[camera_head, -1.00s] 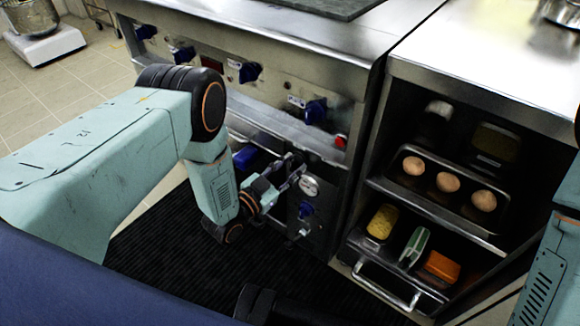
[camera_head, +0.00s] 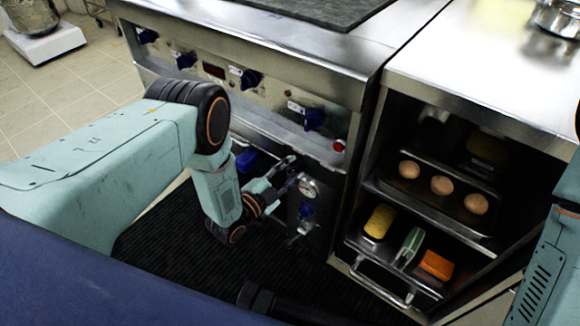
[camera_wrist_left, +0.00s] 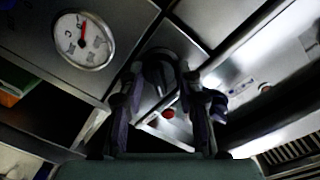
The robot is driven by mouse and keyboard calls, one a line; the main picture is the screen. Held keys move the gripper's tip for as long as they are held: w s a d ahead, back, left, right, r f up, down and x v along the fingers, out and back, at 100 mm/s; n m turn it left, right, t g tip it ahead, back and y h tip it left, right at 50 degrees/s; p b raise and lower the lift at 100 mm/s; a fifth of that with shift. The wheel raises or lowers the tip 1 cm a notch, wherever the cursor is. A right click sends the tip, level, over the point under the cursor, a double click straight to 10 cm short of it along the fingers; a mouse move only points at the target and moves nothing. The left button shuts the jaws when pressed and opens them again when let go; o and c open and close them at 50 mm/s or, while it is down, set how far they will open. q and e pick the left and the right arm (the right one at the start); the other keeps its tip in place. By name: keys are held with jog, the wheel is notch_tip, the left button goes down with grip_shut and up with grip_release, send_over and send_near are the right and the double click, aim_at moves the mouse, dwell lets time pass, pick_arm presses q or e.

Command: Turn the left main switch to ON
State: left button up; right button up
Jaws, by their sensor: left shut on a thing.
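My left gripper (camera_head: 288,175) is at the lower front panel of the stove, just left of a round white gauge (camera_head: 308,188). In the left wrist view, the fingers (camera_wrist_left: 160,95) are on either side of a dark rotary knob, the left main switch (camera_wrist_left: 158,70), and are shut on it. The gauge (camera_wrist_left: 85,40) shows at upper left there, with a red needle. In the head view the gripper hides the switch, and I cannot read its setting. My right gripper is out of view; part of my right arm shows at the right edge.
Blue knobs (camera_head: 250,79) line the stove front above my left arm, with a red button (camera_head: 339,145) at their right. A blue valve handle (camera_head: 306,210) sits below the gauge. Open shelves (camera_head: 420,205) with eggs and sponges stand at right. A black mat (camera_head: 180,250) covers the floor.

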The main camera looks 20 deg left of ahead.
pick_arm(q)
jog(key=m+p, duration=0.2)
jog(key=m, duration=0.3)
jog(key=shift+d+r, duration=0.1)
jog(key=shift+m+y+p, duration=0.5)
jog(key=shift+m+p, duration=0.1)
jog(key=shift+m, duration=1.6)
jog(key=shift+s, duration=0.1)
jog(key=o, duration=1.2)
jog(key=shift+c, duration=0.2)
jog(key=v, duration=1.2)
